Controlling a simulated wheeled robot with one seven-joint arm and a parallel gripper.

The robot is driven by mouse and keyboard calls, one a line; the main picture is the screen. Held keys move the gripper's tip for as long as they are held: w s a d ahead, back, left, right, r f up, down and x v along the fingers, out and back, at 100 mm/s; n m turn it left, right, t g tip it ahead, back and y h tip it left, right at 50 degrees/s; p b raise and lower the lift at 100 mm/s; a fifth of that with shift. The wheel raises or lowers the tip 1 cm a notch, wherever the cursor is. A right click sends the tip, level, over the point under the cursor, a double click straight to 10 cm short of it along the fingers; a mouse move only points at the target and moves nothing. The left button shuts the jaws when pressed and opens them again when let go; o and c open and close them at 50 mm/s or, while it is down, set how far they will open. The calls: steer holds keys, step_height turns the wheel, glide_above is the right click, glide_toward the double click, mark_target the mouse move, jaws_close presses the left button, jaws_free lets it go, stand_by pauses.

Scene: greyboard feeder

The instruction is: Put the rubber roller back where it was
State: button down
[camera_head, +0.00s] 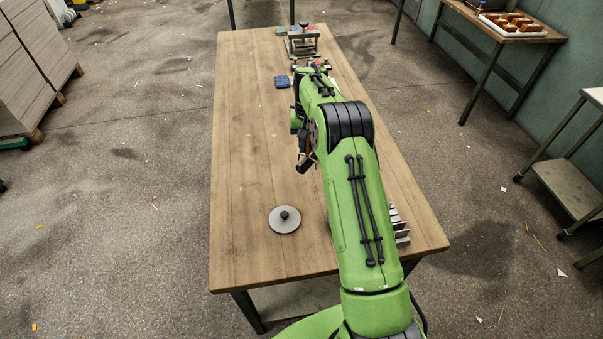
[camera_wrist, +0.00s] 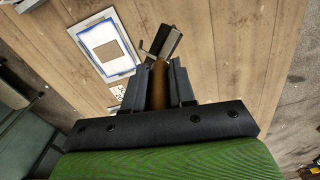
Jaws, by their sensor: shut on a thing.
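The rubber roller (camera_wrist: 168,42) is held in my gripper (camera_wrist: 158,80). In the wrist view its brown handle (camera_wrist: 158,88) lies between the two dark fingers, and its dark roller end with a metal frame points away from me. In the head view the roller (camera_head: 305,162) shows small beside my green arm, hanging over the wooden table (camera_head: 245,150). My arm hides most of the gripper there. I cannot tell how high the roller is above the table, and I cannot make out a rest for it.
A grey disc with a black knob (camera_head: 284,221) lies at the near part of the table. A metal rack (camera_head: 400,228) stands at the near right, partly behind my arm. The table's left side is clear.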

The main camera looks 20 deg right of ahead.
mark_target(308, 168)
step_height(308, 168, down, 10)
steer(key=shift+s+r+b, duration=0.1)
steer(key=shift+s+b, duration=0.05)
steer(key=shift+b, duration=0.2)
steer(key=c, duration=0.9)
jaws_free()
steer(key=shift+c, duration=0.2)
